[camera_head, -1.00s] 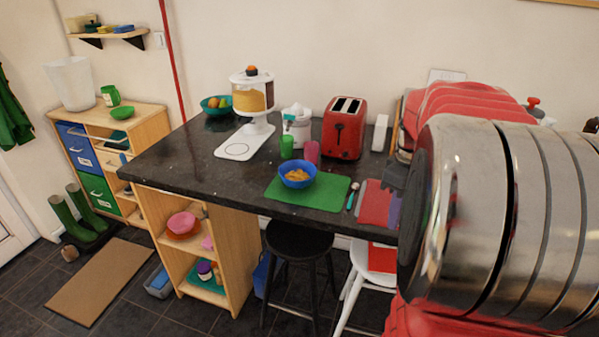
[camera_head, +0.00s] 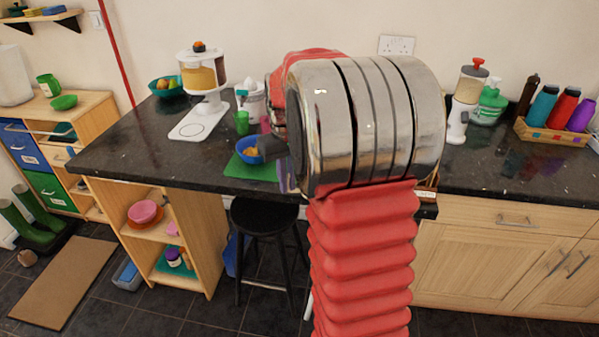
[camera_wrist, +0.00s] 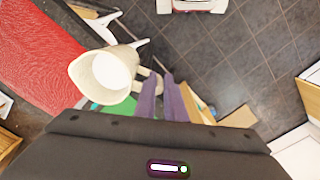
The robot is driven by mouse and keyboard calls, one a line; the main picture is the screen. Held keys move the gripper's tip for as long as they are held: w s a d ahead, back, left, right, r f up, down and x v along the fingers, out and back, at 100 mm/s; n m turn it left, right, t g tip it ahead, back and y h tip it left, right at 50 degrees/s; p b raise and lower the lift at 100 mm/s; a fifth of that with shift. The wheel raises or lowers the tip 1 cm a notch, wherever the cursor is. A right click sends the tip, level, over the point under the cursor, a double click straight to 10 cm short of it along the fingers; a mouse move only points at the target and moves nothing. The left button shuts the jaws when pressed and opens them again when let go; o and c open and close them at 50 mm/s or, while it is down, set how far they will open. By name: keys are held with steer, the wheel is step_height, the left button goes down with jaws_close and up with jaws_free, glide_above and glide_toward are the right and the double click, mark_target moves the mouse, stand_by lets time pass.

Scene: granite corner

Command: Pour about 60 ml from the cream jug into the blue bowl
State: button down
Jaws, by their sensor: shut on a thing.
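The cream jug (camera_wrist: 103,75) shows in the wrist view, its round mouth facing the camera and white liquid inside. My gripper (camera_wrist: 160,82), with purple fingers, is shut at the jug's handle on its right side. I cannot tell how far the jug is tilted. The blue bowl (camera_head: 243,150), with orange-yellow food in it, sits on the green mat (camera_head: 240,172) on the dark counter in the head view. My arm hides the bowl's right part and most of the gripper there. The jug cannot be made out in the head view.
A green cup (camera_head: 242,122) and a white juicer (camera_head: 248,98) stand behind the bowl. A black stool (camera_head: 263,217) is below the counter edge. Bottles in a crate (camera_head: 550,130) stand far right.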

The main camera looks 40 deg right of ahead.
steer(key=w+a+f, duration=0.3)
steer(key=a, duration=0.5)
steer(key=w+a+f+n, duration=0.1)
steer(key=w+a+f, duration=0.2)
steer(key=a, duration=0.5)
steer(key=w+a+f+n, duration=0.1)
steer(key=w+a+f, duration=0.2)
steer(key=a, duration=0.4)
steer(key=shift+a+f, duration=0.35)
steer(key=shift+a, duration=0.05)
steer(key=shift+s, duration=0.1)
